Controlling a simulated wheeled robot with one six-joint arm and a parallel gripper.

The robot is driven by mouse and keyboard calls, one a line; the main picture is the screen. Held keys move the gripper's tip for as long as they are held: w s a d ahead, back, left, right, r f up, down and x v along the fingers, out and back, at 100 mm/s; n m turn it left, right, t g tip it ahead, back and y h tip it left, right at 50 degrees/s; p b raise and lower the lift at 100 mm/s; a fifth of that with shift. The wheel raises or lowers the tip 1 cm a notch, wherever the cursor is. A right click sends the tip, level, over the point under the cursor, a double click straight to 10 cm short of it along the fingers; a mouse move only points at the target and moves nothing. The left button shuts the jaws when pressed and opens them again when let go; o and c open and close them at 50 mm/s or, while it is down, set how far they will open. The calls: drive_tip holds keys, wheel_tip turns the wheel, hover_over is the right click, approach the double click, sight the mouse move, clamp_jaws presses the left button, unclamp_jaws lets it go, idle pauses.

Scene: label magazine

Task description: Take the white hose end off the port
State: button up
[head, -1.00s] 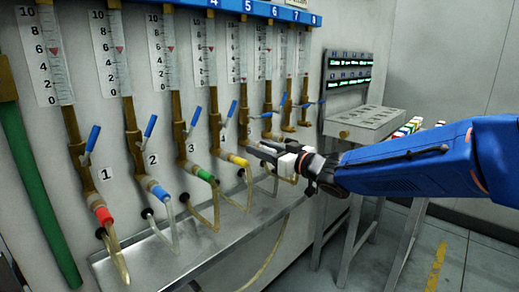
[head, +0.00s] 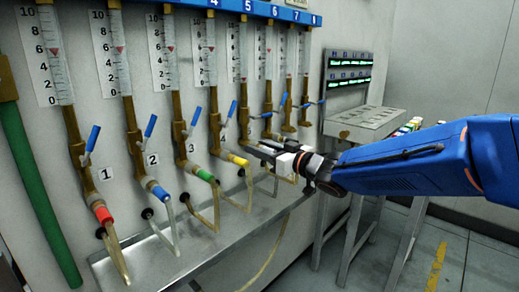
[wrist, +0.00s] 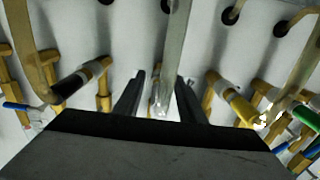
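My gripper (head: 256,147) is at the wall panel in the head view, by the fifth and sixth ports. In the wrist view my gripper's two dark fingers (wrist: 160,88) point at the panel, apart, with the pale hose (wrist: 176,45) running between them. Its white end (wrist: 160,104) sits between the fingers, low in the gap, partly hidden by the gripper body. Some gap shows on the hose's left; contact on the right cannot be told. The white end is hidden behind my gripper in the head view.
The yellow hose end (wrist: 239,106) is close on the right and the black one (wrist: 76,82) on the left. Red (head: 103,214), blue (head: 159,192) and green (head: 205,175) ends are further along the panel. A metal tray ledge (head: 150,262) runs below.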

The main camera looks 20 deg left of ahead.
clamp_jaws()
drive_tip(key=shift+d, duration=0.2)
drive_tip(key=shift+v, duration=2.85)
